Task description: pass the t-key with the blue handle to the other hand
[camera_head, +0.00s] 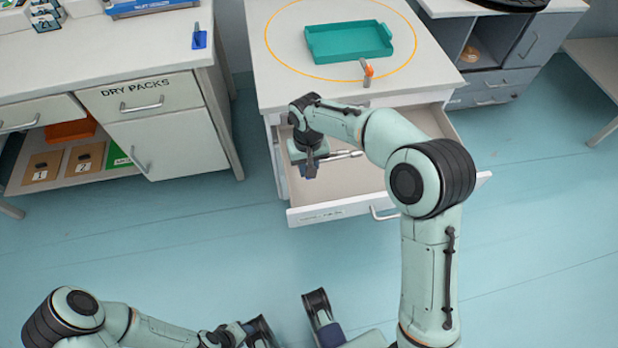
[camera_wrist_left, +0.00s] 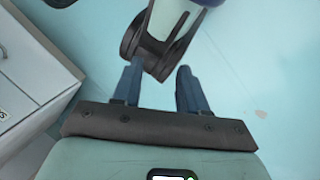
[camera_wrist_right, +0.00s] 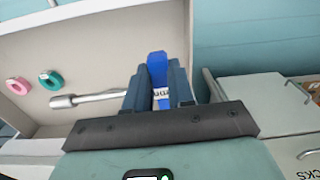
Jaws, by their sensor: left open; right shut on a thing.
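The t-key with the blue handle (camera_wrist_right: 157,62) is in my right gripper (camera_head: 311,166). In the right wrist view its blue handle, with a white label, stands between the two fingers. Its metal shaft (camera_wrist_right: 90,99) reaches out to the left and ends in a wider socket. In the head view the shaft (camera_head: 344,155) points right, over the open drawer. My left gripper (camera_wrist_left: 157,80) is open and empty, low over the floor and well away from the t-key. In the head view its fingers are hard to make out.
The open drawer (camera_head: 342,208) lies under my right gripper. A pink ring (camera_wrist_right: 18,86) and a teal ring (camera_wrist_right: 51,80) lie in it. A teal tray (camera_head: 348,42) and an orange-handled tool (camera_head: 367,72) are on the cabinet top. A desk (camera_head: 165,125) stands left; floor between is clear.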

